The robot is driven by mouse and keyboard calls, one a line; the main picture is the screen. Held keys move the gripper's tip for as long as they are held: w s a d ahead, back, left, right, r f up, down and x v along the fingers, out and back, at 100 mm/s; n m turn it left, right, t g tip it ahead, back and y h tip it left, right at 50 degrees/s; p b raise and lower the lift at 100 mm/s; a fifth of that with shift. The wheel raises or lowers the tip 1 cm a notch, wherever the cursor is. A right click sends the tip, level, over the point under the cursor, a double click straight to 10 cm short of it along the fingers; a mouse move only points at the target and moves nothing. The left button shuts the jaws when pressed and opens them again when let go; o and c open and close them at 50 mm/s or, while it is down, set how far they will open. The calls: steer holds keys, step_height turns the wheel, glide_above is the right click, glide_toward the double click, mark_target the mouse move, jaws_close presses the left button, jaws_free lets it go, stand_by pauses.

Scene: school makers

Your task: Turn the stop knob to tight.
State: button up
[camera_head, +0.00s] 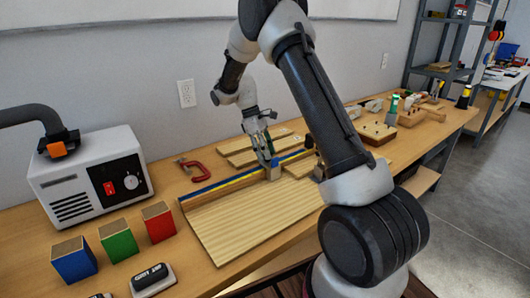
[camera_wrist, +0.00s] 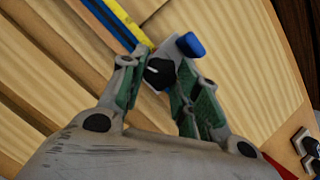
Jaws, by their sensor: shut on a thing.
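The stop (camera_head: 273,171) is a small pale block against the blue and yellow striped fence (camera_head: 222,184), at the back edge of a ribbed wooden board (camera_head: 250,213). In the wrist view, the stop knob (camera_wrist: 158,73) is black with a white pointer line, and sits between my fingertips. A blue piece (camera_wrist: 190,44) sticks out beside it. My gripper (camera_head: 266,152) reaches down onto the stop from above. It is shut on the knob, with green-lined fingers on both sides in the wrist view (camera_wrist: 160,82). I cannot read any tight or loose mark.
A red clamp (camera_head: 194,170) lies left of the fence, and loose wooden boards (camera_head: 256,145) lie behind it. A white box with a dial (camera_head: 92,174) and blue, green and red blocks (camera_head: 118,240) stand at the left. Wooden pieces and tools crowd the right of the bench.

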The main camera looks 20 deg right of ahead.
steer(key=m+y, duration=0.1)
steer(key=m, duration=0.3)
steer(key=m+y, duration=0.1)
steer(key=m, duration=0.1)
steer(key=shift+d+g+y, duration=0.3)
steer(key=shift+g, duration=0.1)
steer(key=m+y, duration=0.1)
steer(key=m, duration=0.3)
steer(key=shift+d, duration=0.1)
steer(key=shift+d+m+t+y, duration=0.1)
steer(key=shift+m+t+y, duration=0.2)
steer(key=shift+m+y, duration=0.85)
steer(key=shift+s+m+h, duration=0.1)
steer(key=shift+m+h, duration=0.25)
steer(key=shift+m, duration=0.3)
steer(key=o, duration=0.7)
steer(key=shift+o, duration=0.2)
steer(key=v, duration=1.2)
